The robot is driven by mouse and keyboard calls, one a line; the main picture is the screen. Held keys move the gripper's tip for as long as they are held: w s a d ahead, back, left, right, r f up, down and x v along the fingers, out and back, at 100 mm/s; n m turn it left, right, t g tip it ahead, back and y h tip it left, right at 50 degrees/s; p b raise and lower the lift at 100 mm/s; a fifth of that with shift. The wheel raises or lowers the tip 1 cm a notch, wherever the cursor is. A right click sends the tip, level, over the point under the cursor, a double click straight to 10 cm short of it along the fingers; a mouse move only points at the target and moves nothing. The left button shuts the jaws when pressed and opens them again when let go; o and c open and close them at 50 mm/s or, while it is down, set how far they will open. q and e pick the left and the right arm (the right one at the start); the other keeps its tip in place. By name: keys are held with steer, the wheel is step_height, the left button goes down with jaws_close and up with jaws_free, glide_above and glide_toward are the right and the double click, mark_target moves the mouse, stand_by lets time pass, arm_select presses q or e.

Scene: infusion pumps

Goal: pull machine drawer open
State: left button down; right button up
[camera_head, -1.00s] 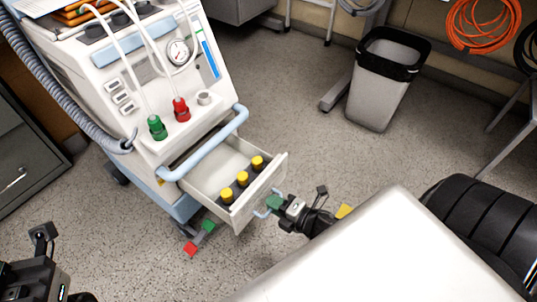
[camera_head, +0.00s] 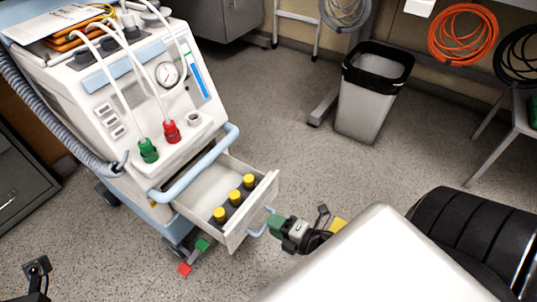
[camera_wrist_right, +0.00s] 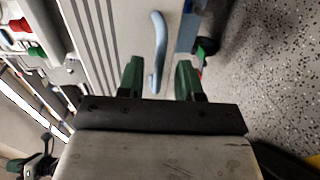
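The white medical machine (camera_head: 110,110) stands at the left in the head view. Its drawer (camera_head: 240,218) is pulled out, showing its inside and several yellow-capped vials (camera_head: 235,197). The light blue drawer handle (camera_head: 257,226) is on the drawer front; it also shows in the right wrist view (camera_wrist_right: 159,45). My right gripper (camera_head: 273,226) is at the handle. In the right wrist view, its green fingers (camera_wrist_right: 159,78) are apart, with the handle's lower end between or just ahead of them. Contact is not clear. The left arm (camera_head: 36,275) shows only partly at bottom left; its fingers are out of view.
A light blue rail (camera_head: 195,165) crosses the machine above the drawer. A bin (camera_head: 370,100) stands at the back right. A grey cabinet (camera_head: 20,180) is at the left edge. A black seat (camera_head: 475,235) is at the right. The floor between drawer and bin is clear.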

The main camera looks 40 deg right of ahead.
steer(key=p+v, duration=0.2)
steer(key=v, duration=0.6)
